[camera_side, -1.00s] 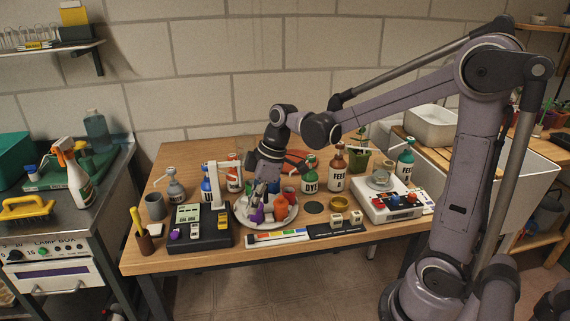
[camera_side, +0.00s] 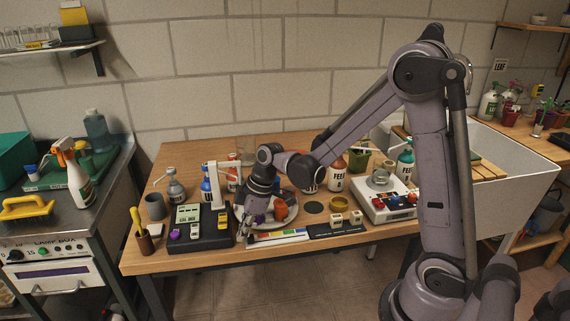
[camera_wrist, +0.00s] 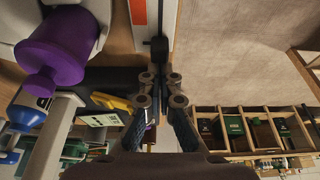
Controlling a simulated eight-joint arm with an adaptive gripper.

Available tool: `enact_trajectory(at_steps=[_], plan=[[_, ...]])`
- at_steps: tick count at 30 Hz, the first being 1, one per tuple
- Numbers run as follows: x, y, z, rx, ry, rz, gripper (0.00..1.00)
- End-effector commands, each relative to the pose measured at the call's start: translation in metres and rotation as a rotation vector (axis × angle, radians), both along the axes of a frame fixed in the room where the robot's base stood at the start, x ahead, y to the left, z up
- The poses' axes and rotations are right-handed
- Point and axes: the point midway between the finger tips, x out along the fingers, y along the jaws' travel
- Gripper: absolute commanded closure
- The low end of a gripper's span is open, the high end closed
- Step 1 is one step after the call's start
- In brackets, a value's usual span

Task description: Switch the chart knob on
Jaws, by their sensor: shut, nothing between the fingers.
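A white strip with coloured patches (camera_side: 284,236), which looks like the chart, lies along the table's front edge. In the wrist view its end (camera_wrist: 138,12) shows at the top, with a small dark block (camera_wrist: 159,46) on a dark rod beside it. I cannot tell for sure whether that block is the chart knob or which way it is set. My gripper (camera_side: 244,236) points down at the strip's left end, between it and the black device. In the wrist view my gripper (camera_wrist: 160,82) is shut and empty, its fingertips just below the dark block. Contact cannot be told.
The black device (camera_side: 205,243) with buttons and a white post (camera_side: 217,180) stands close at left. A plate (camera_side: 240,219) with a purple item (camera_wrist: 65,45) is behind. A black strip (camera_side: 335,229) and white control box (camera_side: 375,205) are at right. Floor lies beyond the front edge.

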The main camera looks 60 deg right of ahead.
Motion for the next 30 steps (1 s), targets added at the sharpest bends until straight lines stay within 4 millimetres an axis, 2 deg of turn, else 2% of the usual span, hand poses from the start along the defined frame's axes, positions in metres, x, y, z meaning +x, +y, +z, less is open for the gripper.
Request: enact_trajectory(at_steps=[8, 21, 25, 30], plan=[[-0.005, -0.006, 0.0, 0.0, 0.0, -0.004, 1.0], [-0.075, -0.077, 0.0, 0.0, 0.001, -0.008, 1.0], [-0.091, -0.093, 0.0, 0.0, 0.001, -0.005, 1.0], [-0.102, -0.103, 0.0, 0.0, 0.0, -0.002, 1.0]])
